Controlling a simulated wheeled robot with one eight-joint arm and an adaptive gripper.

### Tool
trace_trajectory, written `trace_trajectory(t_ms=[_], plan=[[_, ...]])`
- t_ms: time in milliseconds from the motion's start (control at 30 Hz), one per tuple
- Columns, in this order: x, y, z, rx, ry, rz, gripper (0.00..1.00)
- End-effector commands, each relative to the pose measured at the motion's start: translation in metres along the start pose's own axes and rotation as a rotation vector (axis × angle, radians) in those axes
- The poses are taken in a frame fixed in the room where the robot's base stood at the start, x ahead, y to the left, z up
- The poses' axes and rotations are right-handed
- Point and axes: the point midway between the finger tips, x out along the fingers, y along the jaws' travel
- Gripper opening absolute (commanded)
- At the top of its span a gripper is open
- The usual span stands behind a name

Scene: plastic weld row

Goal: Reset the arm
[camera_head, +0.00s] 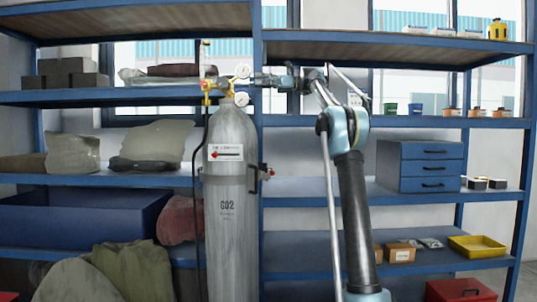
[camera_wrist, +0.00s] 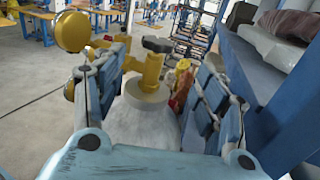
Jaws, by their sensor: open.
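My arm (camera_head: 350,140) rises from the lower right of the head view and bends left at the top. My gripper (camera_head: 254,80) is at its end, close to the right side of the brass valve (camera_head: 213,85) on the grey CO2 cylinder (camera_head: 228,220). In the wrist view my gripper (camera_wrist: 165,68) is open, with a blue-grey finger on each side. The brass valve (camera_wrist: 148,90) and the pale cylinder top (camera_wrist: 145,128) show between the fingers. I cannot tell whether a finger touches the valve.
Pressure gauges (camera_head: 242,71) and a black hose (camera_head: 200,150) are at the valve. Blue shelves (camera_head: 420,122) stand behind the cylinder, with a drawer unit (camera_head: 425,165) and a yellow tray (camera_head: 477,246). In the wrist view, open floor (camera_wrist: 35,100) lies left and shelving (camera_wrist: 285,110) is close right.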

Motion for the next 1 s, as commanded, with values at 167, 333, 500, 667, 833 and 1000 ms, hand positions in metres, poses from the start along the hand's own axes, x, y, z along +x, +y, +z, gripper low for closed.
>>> trace_trajectory(t_ms=[167, 333, 500, 667, 833, 1000], plan=[[0.001, 0.006, -0.006, -0.017, 0.024, -0.009, 0.66], [0.005, 0.028, -0.032, -0.089, 0.121, -0.038, 0.66], [0.006, 0.059, -0.073, -0.186, 0.253, -0.061, 0.66], [0.006, 0.092, -0.116, -0.278, 0.380, -0.066, 0.66], [0.002, 0.130, -0.167, -0.377, 0.518, -0.054, 0.66], [-0.004, 0.172, -0.223, -0.476, 0.657, -0.023, 0.66]])
